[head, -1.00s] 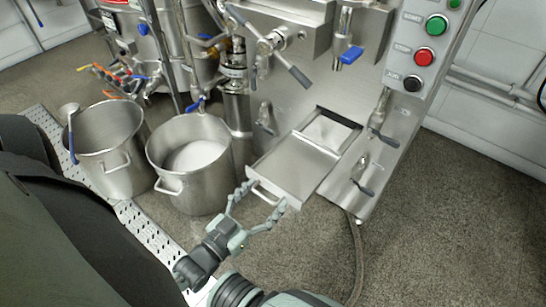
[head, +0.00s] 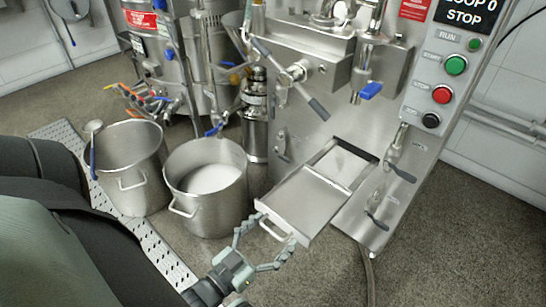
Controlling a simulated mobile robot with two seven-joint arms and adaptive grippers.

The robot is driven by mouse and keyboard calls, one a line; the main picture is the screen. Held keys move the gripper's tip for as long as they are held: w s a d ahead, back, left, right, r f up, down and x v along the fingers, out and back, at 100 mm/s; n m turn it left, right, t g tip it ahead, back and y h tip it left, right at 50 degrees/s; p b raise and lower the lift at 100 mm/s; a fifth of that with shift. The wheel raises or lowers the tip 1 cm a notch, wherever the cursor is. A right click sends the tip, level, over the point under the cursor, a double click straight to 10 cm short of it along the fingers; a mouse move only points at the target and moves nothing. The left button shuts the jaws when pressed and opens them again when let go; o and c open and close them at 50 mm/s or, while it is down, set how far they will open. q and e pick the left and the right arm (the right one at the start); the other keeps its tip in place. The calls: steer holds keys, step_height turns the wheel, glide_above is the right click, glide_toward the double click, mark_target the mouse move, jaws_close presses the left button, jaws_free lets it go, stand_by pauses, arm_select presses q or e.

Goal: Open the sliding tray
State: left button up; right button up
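The sliding tray (head: 306,202) is a flat steel tray standing out from the machine's front, sloping toward the lower left in the picture. Behind it is a framed rectangular opening (head: 345,163). A small bar handle (head: 275,230) is on the tray's front edge. My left gripper (head: 273,233) is at this handle, its two segmented fingers spread apart toward the handle's two ends. I cannot tell whether the fingers touch it. My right gripper is not in view.
A steel pot (head: 208,190) with white contents stands close left of the tray, and another pot (head: 127,165) stands farther left. A perforated metal strip (head: 150,243) lies on the floor. Small levers (head: 377,222) stick out right of the tray. The floor at lower right is clear.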

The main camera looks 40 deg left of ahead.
arm_select(q)
steer(key=s, duration=1.2)
steer(key=shift+a, duration=0.25)
